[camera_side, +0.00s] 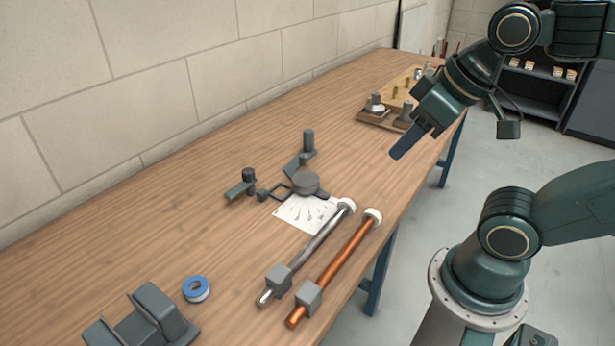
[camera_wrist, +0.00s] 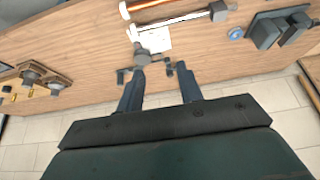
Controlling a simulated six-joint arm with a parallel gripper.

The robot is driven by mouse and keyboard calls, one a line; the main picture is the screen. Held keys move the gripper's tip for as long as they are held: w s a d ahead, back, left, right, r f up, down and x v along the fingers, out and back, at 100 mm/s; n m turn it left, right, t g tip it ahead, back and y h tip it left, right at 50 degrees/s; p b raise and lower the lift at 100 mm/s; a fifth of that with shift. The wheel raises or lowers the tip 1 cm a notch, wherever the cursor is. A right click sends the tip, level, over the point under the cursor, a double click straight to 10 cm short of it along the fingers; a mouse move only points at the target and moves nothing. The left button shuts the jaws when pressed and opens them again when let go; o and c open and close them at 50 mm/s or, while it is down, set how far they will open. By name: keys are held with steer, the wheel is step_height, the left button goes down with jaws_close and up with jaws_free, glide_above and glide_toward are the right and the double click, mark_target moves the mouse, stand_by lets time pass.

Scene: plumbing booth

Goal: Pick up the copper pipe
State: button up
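The copper pipe (camera_side: 342,260) lies along the front edge of the bench in the side view, with a white ring at its far end and a grey block near its close end. It also shows at the top edge of the wrist view (camera_wrist: 147,4), partly cut off. My gripper (camera_wrist: 160,82) is open and empty in the wrist view, its two dark fingers apart. In the side view my gripper (camera_side: 398,154) is above the bench's right part, well away from the copper pipe.
A silver pipe (camera_side: 311,249) lies parallel beside the copper one. A grey bending tool (camera_side: 303,183) and a white sheet (camera_side: 292,213) are mid-bench. A blue tape roll (camera_side: 196,289) and a grey cradle (camera_side: 143,321) are at the near end. A wooden board with fittings (camera_side: 374,115) is farther back.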

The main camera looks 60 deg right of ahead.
steer(key=shift+o, duration=0.2)
steer(key=o, duration=0.4)
steer(key=n+g, duration=0.6)
steer(key=n, duration=1.2)
glide_above(309, 292)
step_height(309, 292, down, 12)
steer(key=shift+r, duration=0.1)
steer(key=shift+f, duration=4.3)
